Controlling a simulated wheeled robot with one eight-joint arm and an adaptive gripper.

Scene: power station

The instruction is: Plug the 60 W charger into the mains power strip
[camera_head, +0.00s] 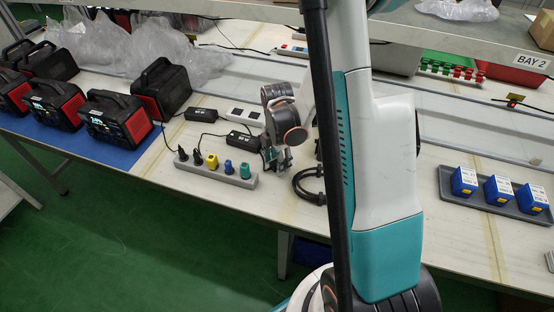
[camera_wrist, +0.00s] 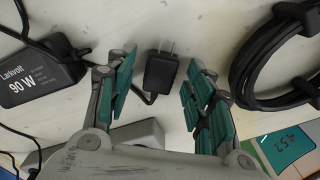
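In the wrist view a small black plug (camera_wrist: 162,72) with two metal prongs lies on the bench between my fingers, a thin cable bending from its lower side. My gripper (camera_wrist: 163,95) is open around it, with gaps either side; it also shows in the head view (camera_head: 276,160), low over the bench. A black charger brick marked 90 W (camera_wrist: 38,82) lies left of the fingers; it also shows in the head view (camera_head: 243,141). Another black brick (camera_head: 200,115) lies behind it, label unreadable. A white power strip (camera_head: 242,115) lies beyond my gripper. I cannot tell whose plug this is.
A grey block (camera_head: 205,183) holds several coloured plugs at the bench's front edge. A coil of black cable (camera_head: 309,186) lies right of my gripper. Black-and-red power units (camera_head: 115,118) stand left. A grey tray (camera_head: 500,208) holds blue boxes at right.

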